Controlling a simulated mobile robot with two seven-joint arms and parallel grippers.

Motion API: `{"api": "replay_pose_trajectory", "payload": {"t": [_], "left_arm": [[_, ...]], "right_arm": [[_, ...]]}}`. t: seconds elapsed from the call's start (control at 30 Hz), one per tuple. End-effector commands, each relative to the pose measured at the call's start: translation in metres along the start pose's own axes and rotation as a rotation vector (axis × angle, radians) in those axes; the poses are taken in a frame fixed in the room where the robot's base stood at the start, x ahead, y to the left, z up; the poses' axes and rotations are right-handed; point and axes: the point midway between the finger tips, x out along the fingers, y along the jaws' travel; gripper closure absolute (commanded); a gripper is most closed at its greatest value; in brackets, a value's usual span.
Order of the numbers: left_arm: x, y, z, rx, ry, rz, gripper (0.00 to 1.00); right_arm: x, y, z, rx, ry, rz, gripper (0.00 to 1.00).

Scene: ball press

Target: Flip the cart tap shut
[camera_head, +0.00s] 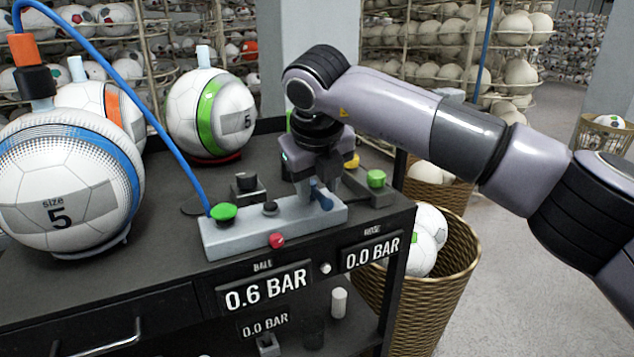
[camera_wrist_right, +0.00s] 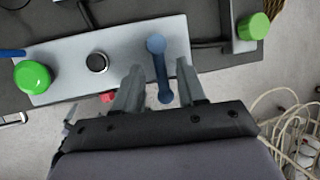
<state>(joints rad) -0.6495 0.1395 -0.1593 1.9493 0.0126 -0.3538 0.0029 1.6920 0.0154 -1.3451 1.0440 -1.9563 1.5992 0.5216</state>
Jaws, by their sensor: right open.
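The cart tap has a blue lever (camera_head: 321,199) at the right end of a grey manifold block (camera_head: 240,239) on the black cart. In the right wrist view the blue lever (camera_wrist_right: 163,75) runs from a round knob on the block out past its front edge. My right gripper (camera_head: 318,188) points down over that end of the block. Its open fingers (camera_wrist_right: 159,68) stand on either side of the lever, with a gap on each side. The lever's exact contact with the fingers cannot be told. My left gripper is not in view.
A green button (camera_head: 223,212) with a blue hose beside it, a black knob (camera_head: 270,207) and a red knob (camera_head: 277,241) sit on the block. Another green cap (camera_head: 376,178) stands to the right. A wicker basket (camera_head: 440,285) stands right of the cart.

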Motion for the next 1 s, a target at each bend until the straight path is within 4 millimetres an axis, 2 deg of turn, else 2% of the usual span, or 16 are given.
{"api": "replay_pose_trajectory", "payload": {"t": [0.13, 0.4, 0.5, 1.0], "left_arm": [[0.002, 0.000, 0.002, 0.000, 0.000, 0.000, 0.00], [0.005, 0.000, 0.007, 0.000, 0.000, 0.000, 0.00], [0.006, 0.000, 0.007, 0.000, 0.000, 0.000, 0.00], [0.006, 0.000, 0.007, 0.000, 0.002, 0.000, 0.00]], "right_arm": [[-0.013, 0.000, 0.000, -0.001, -0.003, -0.001, 0.60], [-0.057, 0.000, 0.001, 0.001, -0.004, -0.001, 0.60], [-0.066, 0.000, 0.000, 0.001, -0.002, 0.000, 0.60], [-0.071, 0.000, 0.000, 0.000, -0.001, 0.001, 0.60]]}}
